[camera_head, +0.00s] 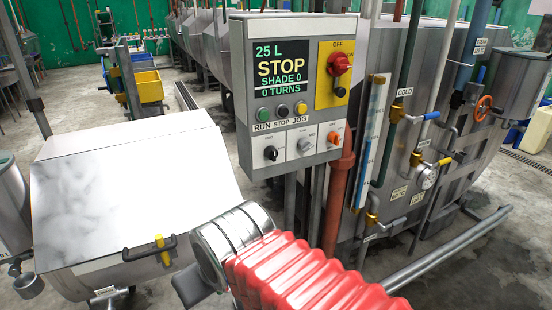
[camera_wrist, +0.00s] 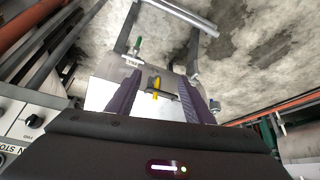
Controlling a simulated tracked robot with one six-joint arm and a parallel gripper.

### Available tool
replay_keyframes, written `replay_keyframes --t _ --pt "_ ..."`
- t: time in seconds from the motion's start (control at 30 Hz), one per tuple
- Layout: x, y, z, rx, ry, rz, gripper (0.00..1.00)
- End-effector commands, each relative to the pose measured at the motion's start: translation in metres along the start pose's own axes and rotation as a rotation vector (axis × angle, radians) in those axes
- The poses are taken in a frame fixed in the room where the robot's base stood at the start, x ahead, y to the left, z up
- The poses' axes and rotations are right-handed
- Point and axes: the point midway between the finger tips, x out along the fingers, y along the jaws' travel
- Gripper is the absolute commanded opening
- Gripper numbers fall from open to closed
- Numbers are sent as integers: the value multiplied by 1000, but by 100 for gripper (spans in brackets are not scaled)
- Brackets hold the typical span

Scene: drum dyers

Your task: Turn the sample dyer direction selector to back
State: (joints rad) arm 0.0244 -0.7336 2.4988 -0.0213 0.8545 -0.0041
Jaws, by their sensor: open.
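The control panel (camera_head: 290,100) stands upright at the centre of the head view. Its display (camera_head: 279,68) reads 25 L, STOP, SHADE 0, 0 TURNS. Its lower row holds a black knob (camera_head: 270,153), a grey knob (camera_head: 305,145) and an orange knob (camera_head: 333,137). Their small labels are too blurred to read, so I cannot tell which is the direction selector or its setting. In the wrist view the black knob (camera_wrist: 33,121) shows at the left edge. My gripper (camera_wrist: 165,88) is open and empty, apart from the panel and to one side of the knob.
A steel dyer with a sloped lid (camera_head: 130,190) and yellow-marked handle (camera_head: 163,250) stands at left. A red pipe (camera_head: 337,205) runs below the panel. Valves and pipes (camera_head: 430,150) crowd the right. A yellow bin (camera_head: 150,88) stands farther back.

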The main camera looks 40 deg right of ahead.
Motion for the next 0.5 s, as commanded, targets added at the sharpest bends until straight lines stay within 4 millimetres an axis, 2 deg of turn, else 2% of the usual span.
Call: replay_keyframes --t 0.17,0.3,0.5 --pt "16 43 -31 7 88 99 48" --pt "29 90 -62 -8 186 206 48" --pt "39 157 -96 -61 314 344 48"
